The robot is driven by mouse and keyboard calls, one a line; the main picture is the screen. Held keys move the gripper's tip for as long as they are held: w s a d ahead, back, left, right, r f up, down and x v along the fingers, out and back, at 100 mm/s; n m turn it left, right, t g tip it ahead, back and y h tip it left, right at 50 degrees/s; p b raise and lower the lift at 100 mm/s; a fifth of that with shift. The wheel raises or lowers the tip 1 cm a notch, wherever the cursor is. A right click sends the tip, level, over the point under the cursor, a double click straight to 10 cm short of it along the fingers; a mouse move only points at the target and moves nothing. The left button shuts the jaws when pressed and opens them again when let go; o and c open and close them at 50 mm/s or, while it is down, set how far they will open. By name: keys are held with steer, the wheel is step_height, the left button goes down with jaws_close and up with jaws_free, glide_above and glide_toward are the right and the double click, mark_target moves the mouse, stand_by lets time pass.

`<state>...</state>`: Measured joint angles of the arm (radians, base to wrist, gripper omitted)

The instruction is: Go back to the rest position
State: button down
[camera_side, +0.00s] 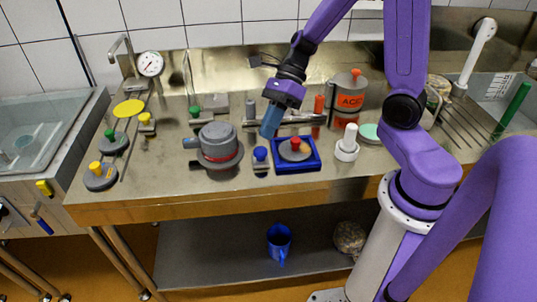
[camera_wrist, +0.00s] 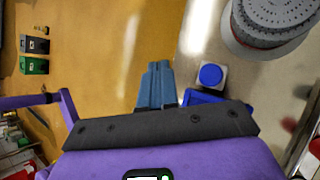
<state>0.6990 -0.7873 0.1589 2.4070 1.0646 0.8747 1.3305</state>
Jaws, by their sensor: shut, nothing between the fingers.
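My gripper (camera_side: 270,121) is shut, its blue fingers together and empty. A grey lid with a red knob (camera_side: 295,149) sits in that tray. In the wrist view the shut fingers (camera_wrist: 157,82) point over the orange floor beside the counter edge. A blue-topped grey piece (camera_side: 261,158) stands just left of the tray; its blue top also shows in the wrist view (camera_wrist: 210,75).
A grey round mould with a red band (camera_side: 218,150) stands left of the tray. A white knobbed piece (camera_side: 347,143) and an orange canister (camera_side: 346,100) stand to the right. A pressure gauge (camera_side: 150,64) is at the back left. Bare counter (camera_side: 160,185) lies at the front left.

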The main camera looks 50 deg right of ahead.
steer(key=s+r+m+h, duration=0.1)
steer(key=s+m, duration=0.4)
steer(key=m, duration=0.7)
steer(key=s+d+m+h, duration=0.1)
steer(key=s+m+h, duration=0.3)
steer(key=m, duration=0.7)
steer(key=s+r+m+h, duration=0.1)
steer(key=s+m+h, duration=0.2)
steer(key=s+m, duration=0.5)
steer(key=m, duration=0.4)
steer(key=shift+s+d+r+m, duration=0.2)
steer(key=shift+d+r+m, duration=0.05)
steer(key=shift+r+m, duration=0.05)
